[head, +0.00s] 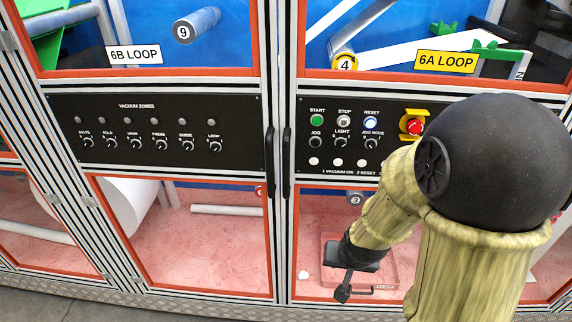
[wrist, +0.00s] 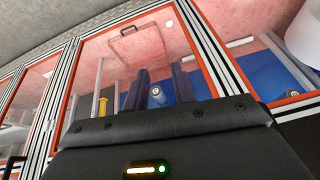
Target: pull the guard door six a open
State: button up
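Guard door 6A (head: 290,60) is the right-hand door, marked by a yellow 6A LOOP label (head: 446,62). It looks shut, its edge beside that of the left door. Its black upright handle (head: 287,162) is on its left edge, next to the left door's similar handle (head: 269,148). My gripper (head: 343,293) is low in front of the door's lower window, right of and below the handle, apart from it. In the wrist view my gripper (wrist: 160,86) has two dark fingers apart with nothing between them. The handle is not clear in the wrist view.
The left door carries a white 6B LOOP label (head: 135,54) and a black vacuum panel (head: 150,134). A control panel (head: 330,142) with buttons and a red emergency stop (head: 414,126) is right of the handle. My arm covers the right side.

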jog(key=w+a+r+m+t+h+p, duration=0.1)
jog(key=w+a+m+t+h+p, duration=0.1)
jog(key=w+a+t+p, duration=0.6)
jog(key=s+a+r+n+t+y+p, duration=0.3)
jog(key=r+n+t+y+p, duration=0.1)
jog(key=r+p, duration=0.4)
jog(key=shift+s+a+r+n+t+p, duration=0.2)
jog(key=shift+s+r+n+t+p, duration=0.2)
jog(key=shift+n+t, duration=0.2)
jog(key=shift+w+f, duration=0.1)
